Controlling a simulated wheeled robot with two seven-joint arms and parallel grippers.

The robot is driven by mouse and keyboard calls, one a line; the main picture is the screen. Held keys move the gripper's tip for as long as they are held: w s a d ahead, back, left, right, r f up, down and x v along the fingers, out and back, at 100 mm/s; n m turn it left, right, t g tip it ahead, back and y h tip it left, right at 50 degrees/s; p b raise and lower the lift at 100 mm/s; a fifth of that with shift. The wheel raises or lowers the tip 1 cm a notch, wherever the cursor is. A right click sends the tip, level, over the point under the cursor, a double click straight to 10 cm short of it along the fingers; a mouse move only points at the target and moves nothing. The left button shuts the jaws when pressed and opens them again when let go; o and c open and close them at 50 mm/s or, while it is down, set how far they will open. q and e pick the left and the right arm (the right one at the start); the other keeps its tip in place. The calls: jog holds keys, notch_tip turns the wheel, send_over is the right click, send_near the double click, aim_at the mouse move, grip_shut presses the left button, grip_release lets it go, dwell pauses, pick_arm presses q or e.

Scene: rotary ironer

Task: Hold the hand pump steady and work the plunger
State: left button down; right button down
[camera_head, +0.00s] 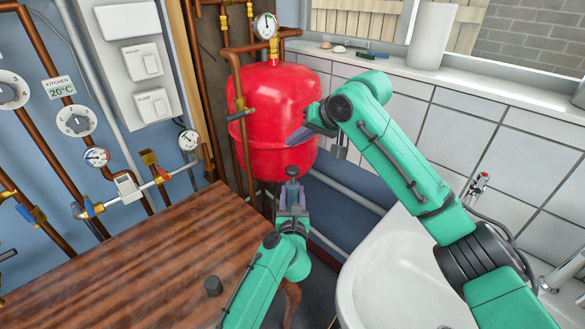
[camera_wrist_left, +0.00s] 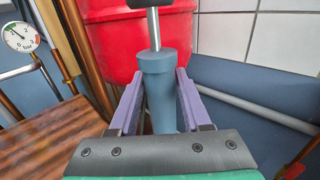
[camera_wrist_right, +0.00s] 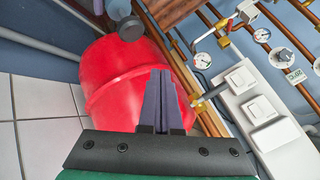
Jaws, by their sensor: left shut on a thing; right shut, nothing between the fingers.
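The hand pump is a grey-blue cylinder (camera_wrist_left: 160,88) with a bare metal rod (camera_wrist_left: 153,30) and a dark handle (camera_wrist_left: 150,3) on top. It stands roughly upright between the purple fingers of my left gripper (camera_head: 292,205), which is shut on its body. In the head view the pump's dark top (camera_head: 292,171) shows in front of the red tank. My right gripper (camera_head: 295,137) is shut and empty, above the pump and apart from it. In the right wrist view its fingers (camera_wrist_right: 160,95) are together, and the dark round handle (camera_wrist_right: 131,28) lies beyond them.
The red tank (camera_head: 275,105) stands close behind both grippers. A wooden worktop (camera_head: 130,260) with a small dark knob (camera_head: 212,286) is at left. A white basin (camera_head: 390,280) is at right. Copper pipes, gauges and switch boxes (camera_head: 143,62) cover the left wall.

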aim_at(293, 171)
jog(key=r+m+t+h, duration=0.1)
jog(key=m, duration=0.1)
jog(key=r+m+t+h, duration=0.1)
jog(key=m, duration=0.1)
jog(key=r+m+h, duration=0.2)
jog(key=shift+s+a+t, duration=0.15)
jog(key=shift+a+t, duration=0.15)
jog(key=shift+t, duration=0.1)
jog(key=shift+f, duration=0.1)
notch_tip(293, 171, down, 9)
jog(key=shift+r, duration=0.1)
dwell(2.0)
jog(key=shift+f, duration=0.4)
